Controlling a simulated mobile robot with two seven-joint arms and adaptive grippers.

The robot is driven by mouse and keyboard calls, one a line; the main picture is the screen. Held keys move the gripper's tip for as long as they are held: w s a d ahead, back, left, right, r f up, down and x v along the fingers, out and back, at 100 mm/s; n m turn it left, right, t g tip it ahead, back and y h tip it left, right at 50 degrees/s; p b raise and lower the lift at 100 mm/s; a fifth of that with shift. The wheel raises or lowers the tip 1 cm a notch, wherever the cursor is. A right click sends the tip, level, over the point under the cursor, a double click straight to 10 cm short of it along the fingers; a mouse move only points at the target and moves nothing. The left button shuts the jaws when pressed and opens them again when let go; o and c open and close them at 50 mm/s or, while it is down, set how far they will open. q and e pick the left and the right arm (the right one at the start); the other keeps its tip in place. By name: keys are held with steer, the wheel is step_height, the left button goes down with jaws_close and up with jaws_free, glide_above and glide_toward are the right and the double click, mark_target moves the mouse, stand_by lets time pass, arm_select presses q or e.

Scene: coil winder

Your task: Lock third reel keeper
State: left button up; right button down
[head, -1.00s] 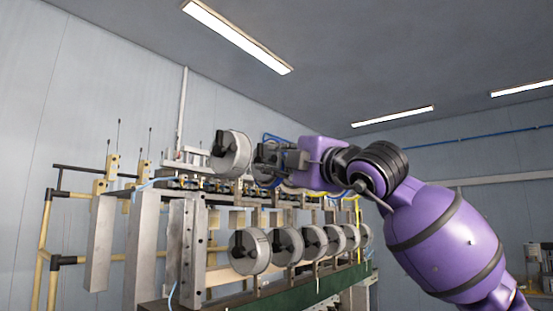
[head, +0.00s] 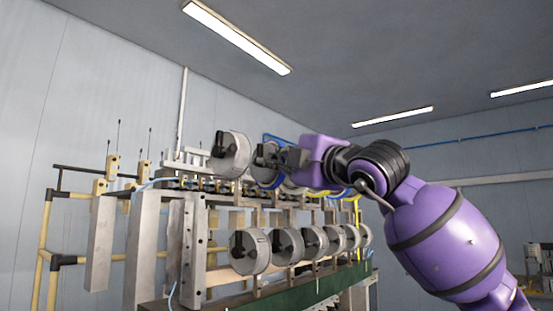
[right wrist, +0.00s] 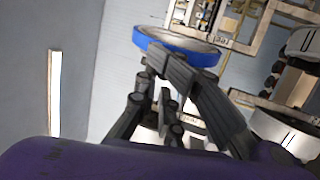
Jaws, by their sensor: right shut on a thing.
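The winder's upper row has a grey reel (head: 229,154) with a black keeper (head: 218,147) at its hub, clear of my gripper. Beside it is a blue-rimmed reel (head: 268,183), partly covered by my right gripper (head: 262,157). In the right wrist view this blue-rimmed reel (right wrist: 185,42) lies at the fingertips. The right gripper (right wrist: 160,62) is shut on a small part at the reel's hub, apparently its keeper, which the fingers mostly hide. I cannot tell the keeper's exact angle. My left gripper is out of view.
A lower row of several grey reels (head: 250,251) with black keepers runs along the winder above a green base (head: 300,295). Another reel (right wrist: 285,135) shows close to the gripper in the right wrist view. Metal posts (head: 190,250) stand at the left.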

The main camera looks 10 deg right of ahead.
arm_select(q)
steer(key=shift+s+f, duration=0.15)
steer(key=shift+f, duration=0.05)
arm_select(e)
steer(key=shift+w+a+f, duration=0.15)
steer(key=shift+w+f, duration=0.3)
steer(key=shift+f, duration=0.3)
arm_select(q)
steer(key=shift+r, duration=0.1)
arm_select(e)
steer(key=shift+s, duration=0.25)
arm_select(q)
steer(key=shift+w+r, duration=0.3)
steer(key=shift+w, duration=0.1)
arm_select(e)
steer(key=shift+s+d, duration=0.65)
steer(key=shift+d, duration=0.05)
steer(key=c, duration=1.9)
jaws_free()
steer(key=shift+r, duration=0.15)
steer(key=shift+o, duration=0.2)
steer(key=shift+d+r, duration=0.1)
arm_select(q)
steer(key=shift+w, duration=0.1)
arm_select(e)
steer(key=shift+s+r, duration=0.2)
steer(key=shift+r, duration=0.05)
